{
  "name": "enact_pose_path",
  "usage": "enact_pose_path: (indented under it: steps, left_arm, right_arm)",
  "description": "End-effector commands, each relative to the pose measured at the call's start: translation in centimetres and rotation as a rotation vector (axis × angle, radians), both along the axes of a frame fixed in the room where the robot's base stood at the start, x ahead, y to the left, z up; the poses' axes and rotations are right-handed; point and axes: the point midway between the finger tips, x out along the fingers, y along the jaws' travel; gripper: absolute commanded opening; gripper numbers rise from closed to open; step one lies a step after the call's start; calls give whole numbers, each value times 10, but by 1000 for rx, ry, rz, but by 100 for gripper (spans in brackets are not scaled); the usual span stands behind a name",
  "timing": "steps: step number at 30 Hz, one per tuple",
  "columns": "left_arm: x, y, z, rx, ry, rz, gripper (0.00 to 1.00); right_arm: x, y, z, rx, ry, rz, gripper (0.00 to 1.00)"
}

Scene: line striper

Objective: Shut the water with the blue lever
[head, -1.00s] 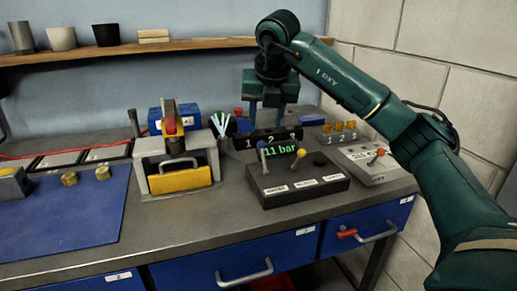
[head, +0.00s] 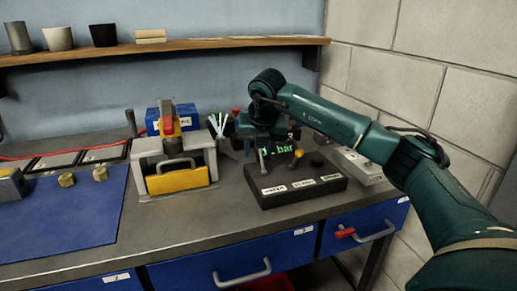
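The dark control box (head: 322,190) stands on the bench, with white labels along its front and a green display (head: 300,147) at its back. A lever with a yellow knob (head: 298,153) stands near its middle and a black knob (head: 317,159) on its right. My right gripper (head: 266,160) is over the left part of the box, pointing down, where the blue lever stood. The blue lever is hidden or blends with the dark fingers. I cannot tell whether they touch it or how far apart they are. The display is partly covered. My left gripper is out of view.
A grey fixture with a yellow front block (head: 178,180) stands left of the box. A blue mat (head: 60,215) lies at the left. A grey box (head: 357,165) is partly behind my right arm. A shelf (head: 160,46) runs above; drawers (head: 225,268) are below.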

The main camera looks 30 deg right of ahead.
Motion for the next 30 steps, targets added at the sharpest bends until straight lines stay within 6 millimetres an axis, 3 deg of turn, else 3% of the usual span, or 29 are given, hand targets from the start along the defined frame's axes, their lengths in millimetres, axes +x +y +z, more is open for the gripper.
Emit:
enact_pose_path:
  steps: [15,30]
  left_arm:
    - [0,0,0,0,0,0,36]
    - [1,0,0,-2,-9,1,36]
  right_arm:
    - [0,0,0,0,1,0,0]
    - [0,-3,0,-1,-9,0,0]
